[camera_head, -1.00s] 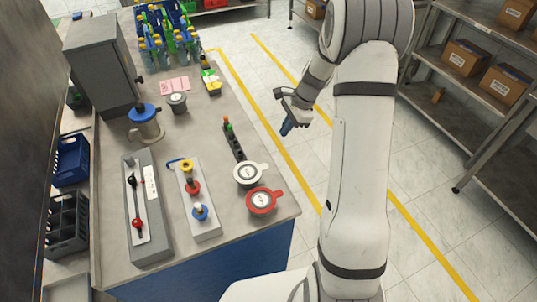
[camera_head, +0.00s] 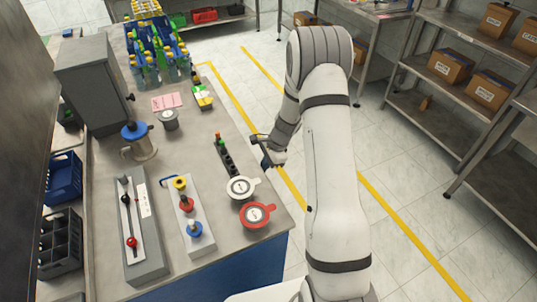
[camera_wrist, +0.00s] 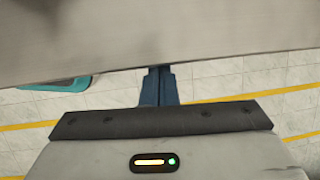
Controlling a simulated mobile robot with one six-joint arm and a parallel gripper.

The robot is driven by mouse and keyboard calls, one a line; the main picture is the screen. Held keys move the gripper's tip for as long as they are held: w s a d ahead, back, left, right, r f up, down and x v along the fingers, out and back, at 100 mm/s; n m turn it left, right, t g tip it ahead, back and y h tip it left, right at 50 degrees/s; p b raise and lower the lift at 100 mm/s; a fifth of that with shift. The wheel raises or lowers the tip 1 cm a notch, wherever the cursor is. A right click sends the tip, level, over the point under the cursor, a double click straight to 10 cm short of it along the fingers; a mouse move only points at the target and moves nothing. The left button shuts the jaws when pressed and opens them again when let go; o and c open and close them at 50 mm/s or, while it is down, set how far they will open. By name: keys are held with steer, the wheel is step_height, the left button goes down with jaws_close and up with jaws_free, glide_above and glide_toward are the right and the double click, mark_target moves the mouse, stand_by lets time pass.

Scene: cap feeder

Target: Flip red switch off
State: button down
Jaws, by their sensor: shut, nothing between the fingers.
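A light grey panel block (camera_head: 195,215) on the bench carries a yellow, a red (camera_head: 186,203) and a blue knob-like part in a row. Left of it, a grey slotted box (camera_head: 150,262) has a rod with a red ball (camera_head: 132,243) at its near end. I cannot tell which of these red parts is the switch, nor its on or off state. My gripper (camera_head: 265,162) is beyond the bench's right edge, apart from both. In the wrist view its blue fingers (camera_wrist: 158,86) are together and empty; a grey surface hides their upper part.
A white-lidded pot (camera_head: 241,187), a red-lidded pot (camera_head: 256,215) and a dark strip with coloured tops (camera_head: 225,155) stand near the bench's right edge. A blue-lidded jug (camera_head: 138,142) and grey cabinet (camera_head: 95,85) stand farther left. Shelving (camera_head: 450,90) is at right.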

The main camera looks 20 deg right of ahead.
steer(key=shift+x, duration=1.2)
